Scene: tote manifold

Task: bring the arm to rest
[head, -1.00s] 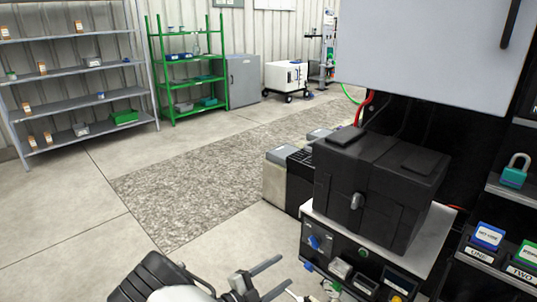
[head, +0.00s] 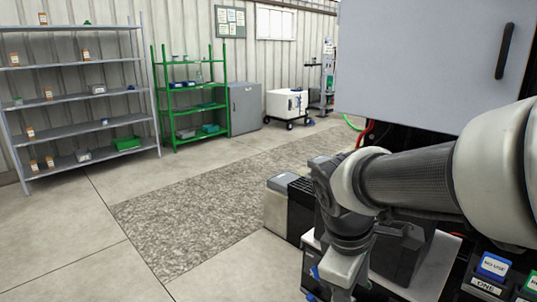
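My arm (head: 410,178) reaches in from the right edge and bends downward at the wrist (head: 345,225), in front of the black case. The arm's end runs down to the bottom edge of the picture, and the gripper's fingers do not show. I cannot see whether anything is held.
The black case (head: 408,262) on a bench is mostly hidden behind my arm. Labelled bins (head: 492,266) sit at the lower right, below a large grey cabinet (head: 425,60). A grey shelf rack (head: 75,69) and a green rack (head: 185,87) stand far left. The floor between is clear.

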